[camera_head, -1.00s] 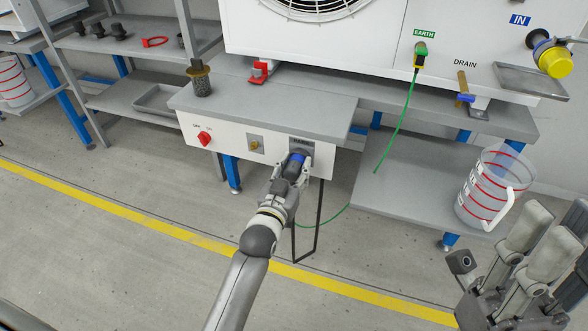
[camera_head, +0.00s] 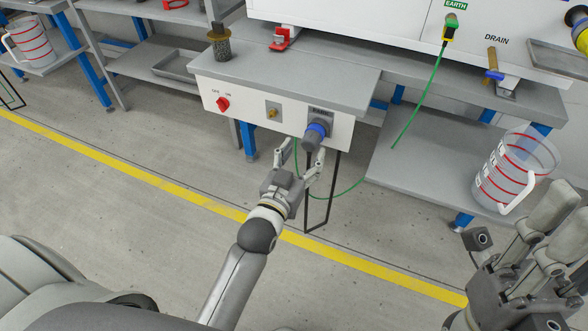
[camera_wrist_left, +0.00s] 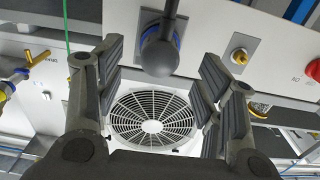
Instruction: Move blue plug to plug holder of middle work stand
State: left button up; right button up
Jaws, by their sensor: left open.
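The blue plug (camera_head: 315,134), with a blue ring and dark grey body, sits in the socket at the right end of the white control panel front. The plug also shows in the left wrist view (camera_wrist_left: 160,50), at the top centre. My left gripper (camera_head: 303,156) is open, just below and in front of the plug, apart from it.
The panel carries a red switch (camera_head: 223,104) and a brass fitting (camera_head: 273,112). A green cable (camera_head: 412,105) hangs from the EARTH connector. A clear jug (camera_head: 510,170) stands on the right shelf. A dark cylinder (camera_head: 219,42) stands on the stand top.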

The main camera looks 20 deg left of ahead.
pick_arm(q)
jog(key=shift+s+a, duration=0.1)
jog(key=shift+s, duration=2.65)
